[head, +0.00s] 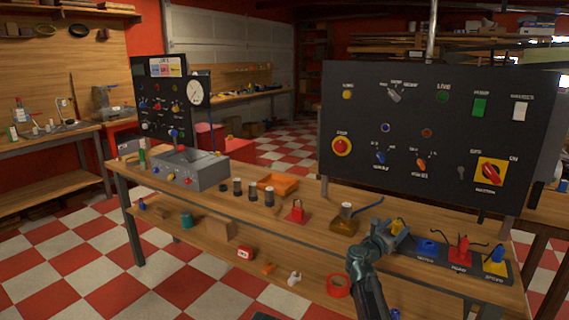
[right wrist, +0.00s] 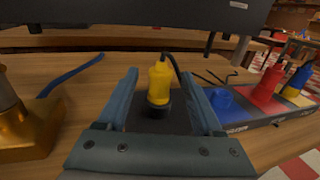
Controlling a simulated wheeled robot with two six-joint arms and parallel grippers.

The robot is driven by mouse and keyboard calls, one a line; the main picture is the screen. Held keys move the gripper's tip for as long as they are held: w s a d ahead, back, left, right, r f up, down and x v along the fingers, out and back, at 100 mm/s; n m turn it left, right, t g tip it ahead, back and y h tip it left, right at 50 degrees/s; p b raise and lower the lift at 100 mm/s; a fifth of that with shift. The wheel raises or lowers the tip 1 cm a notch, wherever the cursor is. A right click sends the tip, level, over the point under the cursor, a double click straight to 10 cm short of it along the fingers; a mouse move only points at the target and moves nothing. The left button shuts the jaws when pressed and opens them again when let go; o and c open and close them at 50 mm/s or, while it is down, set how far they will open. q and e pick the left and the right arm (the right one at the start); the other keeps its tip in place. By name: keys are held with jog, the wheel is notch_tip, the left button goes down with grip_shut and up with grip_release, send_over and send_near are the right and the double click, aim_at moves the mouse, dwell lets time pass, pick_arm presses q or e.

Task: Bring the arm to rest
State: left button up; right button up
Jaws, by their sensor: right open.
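My right arm reaches over the workbench (head: 330,248) from the bottom of the head view. My right gripper (head: 393,235) is open. In the right wrist view its two fingers (right wrist: 161,78) stand on either side of a yellow plug (right wrist: 159,82) with a black cable, with a gap on both sides. The plug is upright in a dark base; it shows partly behind the gripper in the head view (head: 398,226). I cannot tell exactly how deep it lies between the fingers.
Blue (head: 427,247), red (head: 460,250) and yellow (head: 494,262) connectors sit in a dark strip to the right. A brass-coloured block (head: 344,225) stands to the left. A black control panel (head: 430,130) rises behind. An orange tray (head: 278,184) lies farther left.

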jog(key=shift+w+d, duration=0.45)
jog(key=shift+w, duration=0.05)
jog(key=shift+r, duration=0.15)
jog(key=shift+s+f, duration=0.1)
jog(key=shift+f, duration=0.1)
jog(key=v, duration=1.3)
jog(key=x, duration=1.3)
notch_tip(320, 180, up, 8)
jog(key=p, duration=0.7)
jog(key=shift+p, duration=0.4)
jog(key=shift+s+d+f, duration=0.1)
jog(key=shift+s, duration=0.5)
jog(key=shift+s+d+f, duration=0.1)
jog(key=shift+s, duration=0.5)
